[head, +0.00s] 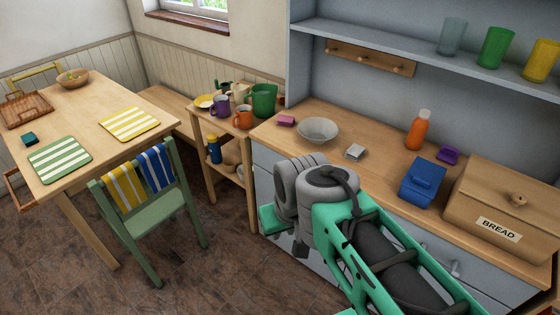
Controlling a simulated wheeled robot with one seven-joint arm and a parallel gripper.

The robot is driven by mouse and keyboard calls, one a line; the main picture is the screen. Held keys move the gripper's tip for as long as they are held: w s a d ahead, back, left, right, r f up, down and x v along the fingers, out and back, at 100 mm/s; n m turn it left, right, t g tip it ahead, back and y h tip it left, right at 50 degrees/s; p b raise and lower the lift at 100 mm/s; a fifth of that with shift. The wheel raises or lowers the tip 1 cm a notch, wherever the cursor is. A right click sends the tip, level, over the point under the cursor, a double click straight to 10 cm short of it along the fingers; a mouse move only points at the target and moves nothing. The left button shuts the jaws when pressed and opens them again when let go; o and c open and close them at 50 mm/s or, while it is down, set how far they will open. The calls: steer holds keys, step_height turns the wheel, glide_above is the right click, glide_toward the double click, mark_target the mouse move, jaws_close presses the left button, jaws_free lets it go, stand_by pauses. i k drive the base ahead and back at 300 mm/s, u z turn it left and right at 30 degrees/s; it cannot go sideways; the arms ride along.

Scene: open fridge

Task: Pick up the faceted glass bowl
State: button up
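A pale grey-white bowl (318,130) with a faceted-looking side sits upright on the wooden counter (385,160), near its left end. It looks empty. My arm rises from the lower right, in front of the counter. My gripper end (301,250) points down in front of the drawers, lower than the bowl and apart from it. The fingertips are small and partly hidden by the arm, so I cannot tell whether they are open.
A pink block (286,120) lies left of the bowl, and a small whitish box (355,152) lies right of it. An orange bottle (418,131), blue container (423,181) and bread box (505,208) stand farther right. A green chair (150,205) stands left.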

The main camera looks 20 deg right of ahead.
mark_target(317, 131)
steer(key=u, duration=1.15)
steer(key=i, duration=0.95)
steer(key=z, duration=1.05)
steer(key=i, duration=0.85)
steer(key=z, duration=0.9)
